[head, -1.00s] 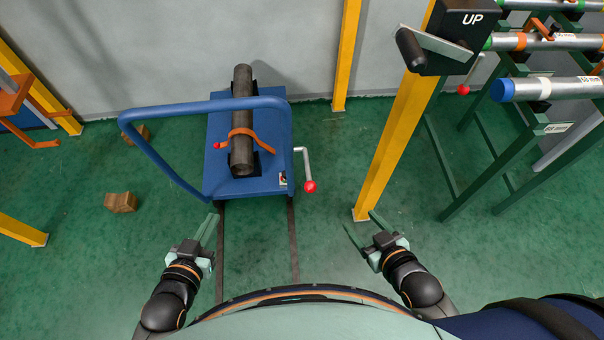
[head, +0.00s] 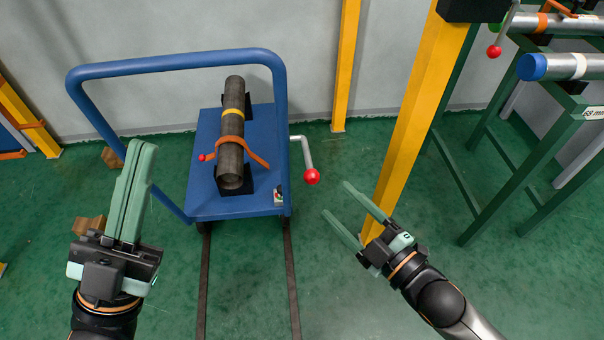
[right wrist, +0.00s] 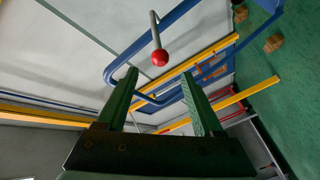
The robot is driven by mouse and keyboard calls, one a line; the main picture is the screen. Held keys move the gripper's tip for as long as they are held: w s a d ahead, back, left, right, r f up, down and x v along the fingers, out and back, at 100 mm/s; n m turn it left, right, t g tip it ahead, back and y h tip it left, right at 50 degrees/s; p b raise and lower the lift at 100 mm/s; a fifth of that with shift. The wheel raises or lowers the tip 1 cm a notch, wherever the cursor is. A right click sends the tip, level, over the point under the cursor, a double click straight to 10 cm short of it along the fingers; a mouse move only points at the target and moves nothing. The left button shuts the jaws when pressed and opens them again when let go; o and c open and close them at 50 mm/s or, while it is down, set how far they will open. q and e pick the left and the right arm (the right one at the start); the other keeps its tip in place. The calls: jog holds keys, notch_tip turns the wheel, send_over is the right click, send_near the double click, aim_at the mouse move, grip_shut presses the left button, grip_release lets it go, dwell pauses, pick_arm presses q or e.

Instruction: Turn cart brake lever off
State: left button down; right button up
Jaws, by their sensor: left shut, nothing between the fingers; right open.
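The blue cart (head: 262,190) stands ahead with a dark pipe (head: 233,130) strapped on its deck. The brake lever (head: 306,152) is a grey bent rod on the cart's right side, ending in a red ball (head: 312,177). My right gripper (head: 335,207) is open and empty, below and right of the red ball in the head view, apart from it. In the right wrist view the red ball (right wrist: 160,57) shows beyond the open fingers, between their lines. My left gripper (head: 140,150) is shut and empty, left of the cart and near its blue handle (head: 84,105).
A green pipe rack (head: 540,165) is farther right. Wooden blocks (head: 88,227) lie on the floor at the left. Dark rails (head: 290,275) run on the floor before the cart.

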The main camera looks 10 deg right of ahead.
aim_at(308, 158)
jog(key=b+x, duration=0.2)
jog(key=x, duration=1)
jog(key=shift+c, duration=0.3)
grip_shut()
dwell(0.9)
